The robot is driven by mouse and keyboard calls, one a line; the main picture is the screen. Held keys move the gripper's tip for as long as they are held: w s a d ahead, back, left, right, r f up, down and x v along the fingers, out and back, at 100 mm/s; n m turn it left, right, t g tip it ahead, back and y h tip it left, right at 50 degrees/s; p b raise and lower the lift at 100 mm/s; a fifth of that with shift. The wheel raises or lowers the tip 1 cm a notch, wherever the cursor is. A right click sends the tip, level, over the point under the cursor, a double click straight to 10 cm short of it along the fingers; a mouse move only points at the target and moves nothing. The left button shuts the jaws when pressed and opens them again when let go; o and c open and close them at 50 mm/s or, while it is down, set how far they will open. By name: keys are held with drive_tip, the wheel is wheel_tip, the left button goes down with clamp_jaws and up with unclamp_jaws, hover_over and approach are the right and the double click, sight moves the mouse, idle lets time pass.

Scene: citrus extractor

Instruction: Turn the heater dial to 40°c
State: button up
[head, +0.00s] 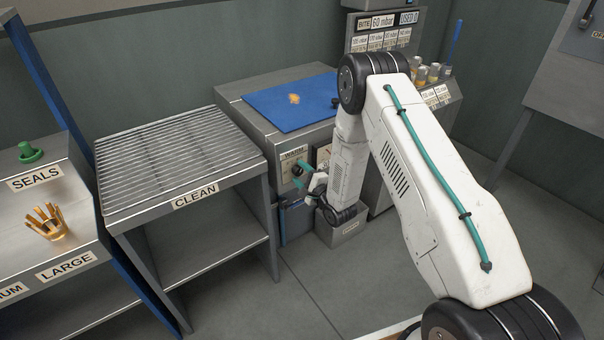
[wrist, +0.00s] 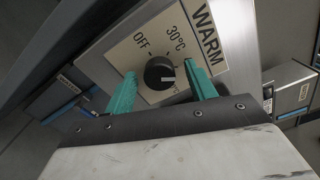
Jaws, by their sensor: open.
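The heater dial (wrist: 160,72) is a round black knob with a white mark, on a cream plate lettered OFF and 30°C, below the word WARM. The white mark points to the right in the wrist view, away from OFF. No 40°C lettering shows; my right finger covers part of the plate. My gripper (wrist: 159,76) is open, with one teal finger on each side of the dial and a visible gap to the knob. In the head view my gripper (head: 302,176) is at the front of the grey heater cabinet (head: 243,108), and the dial is hard to make out.
A blue mat (head: 275,112) with a small orange piece (head: 294,98) lies on the cabinet. The slatted CLEAN rack (head: 165,165) stands to the left. A grey bin (head: 345,232) is on the floor below my gripper. A panel with labels (head: 384,38) stands behind my arm.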

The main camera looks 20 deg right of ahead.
drive_tip(key=v, duration=0.7)
drive_tip(key=shift+s, duration=0.1)
drive_tip(key=s+d+f+n+g+h, duration=0.2)
drive_tip(key=s+f+n+g+h, duration=0.15)
drive_tip(key=f+n+g, duration=0.45)
drive_tip(key=s+d+r+n+g+h, duration=0.15)
drive_tip(key=s+r+n+g, duration=0.3)
drive_tip(key=s+r, duration=0.55)
drive_tip(key=s+d+r+n+g+h, duration=0.1)
drive_tip(key=s+d+r+n+g, duration=0.3)
drive_tip(key=s+r, duration=0.7)
drive_tip(key=s+a+r+n, duration=0.1)
drive_tip(key=s+a+r, duration=0.2)
drive_tip(key=s+r, duration=0.5)
drive_tip(key=s+a+r, duration=0.3)
drive_tip(key=s+r, duration=0.6)
drive_tip(key=r, duration=0.6)
drive_tip(key=shift+r+n+t, duration=0.3)
drive_tip(key=shift+n+t, duration=0.05)
